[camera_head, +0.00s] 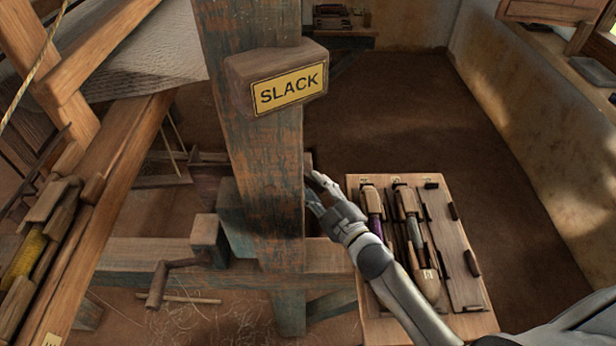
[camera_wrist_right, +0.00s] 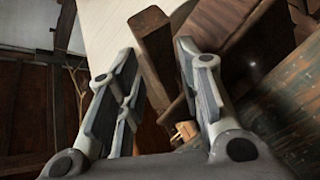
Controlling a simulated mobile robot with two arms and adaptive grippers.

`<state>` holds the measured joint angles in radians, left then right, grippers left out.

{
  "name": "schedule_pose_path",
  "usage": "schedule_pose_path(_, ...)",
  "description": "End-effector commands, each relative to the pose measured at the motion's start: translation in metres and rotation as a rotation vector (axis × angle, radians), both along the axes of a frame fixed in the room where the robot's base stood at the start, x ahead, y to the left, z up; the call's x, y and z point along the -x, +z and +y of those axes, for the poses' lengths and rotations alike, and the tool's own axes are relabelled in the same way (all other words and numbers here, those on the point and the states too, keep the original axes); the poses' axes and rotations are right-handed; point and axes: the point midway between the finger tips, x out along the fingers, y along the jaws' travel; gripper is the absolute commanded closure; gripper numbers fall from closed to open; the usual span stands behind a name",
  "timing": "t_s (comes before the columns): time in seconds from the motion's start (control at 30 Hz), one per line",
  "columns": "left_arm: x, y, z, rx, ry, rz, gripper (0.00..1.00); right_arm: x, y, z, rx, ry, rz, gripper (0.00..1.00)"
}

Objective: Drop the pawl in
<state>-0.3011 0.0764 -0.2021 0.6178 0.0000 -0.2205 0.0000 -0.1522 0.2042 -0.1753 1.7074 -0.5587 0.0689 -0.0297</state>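My right gripper (camera_head: 316,190) is just right of the blue-worn wooden post (camera_head: 262,150) that carries the SLACK sign (camera_head: 288,89). In the right wrist view the two fingers of the right gripper (camera_wrist_right: 157,52) stand apart. A dark wooden bar (camera_wrist_right: 152,38) shows between and beyond them, nearer the right finger; it may be the pawl, but I cannot tell for sure. I cannot tell whether a finger touches it. A small light wooden piece (camera_wrist_right: 184,131) shows low between the fingers. The ratchet side of the post is hidden in the head view. My left gripper is not in view.
A wooden crank handle (camera_head: 160,285) is at the lower left. The loom beam (camera_head: 110,190) and pale cloth (camera_head: 150,55) fill the left. Bare floor (camera_head: 410,110) lies behind the board.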

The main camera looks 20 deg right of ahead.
Motion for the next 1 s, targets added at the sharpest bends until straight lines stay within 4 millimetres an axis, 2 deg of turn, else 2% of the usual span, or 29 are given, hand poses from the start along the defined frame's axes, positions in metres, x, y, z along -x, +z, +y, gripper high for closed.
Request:
schedule_pose_path(0.1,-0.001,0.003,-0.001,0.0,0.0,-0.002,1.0,-0.018,0.001,0.004,0.0,0.001,-0.001,0.66)
schedule_pose_path(0.3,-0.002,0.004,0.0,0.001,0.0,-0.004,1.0,-0.035,0.0,0.009,0.0,0.0,0.0,0.66)
schedule_pose_path(0.63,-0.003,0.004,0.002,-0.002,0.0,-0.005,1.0,-0.039,0.0,0.01,0.0,0.0,0.0,0.66)
schedule_pose_path(0.67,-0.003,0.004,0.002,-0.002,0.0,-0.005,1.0,-0.039,0.0,0.01,0.0,0.0,0.0,0.68)
schedule_pose_path(0.9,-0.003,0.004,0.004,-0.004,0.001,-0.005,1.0,-0.038,0.0,0.01,0.0,0.001,0.001,0.98)
schedule_pose_path(1.0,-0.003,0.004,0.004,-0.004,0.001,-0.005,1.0,-0.038,0.0,0.01,0.0,0.001,0.001,1.0)
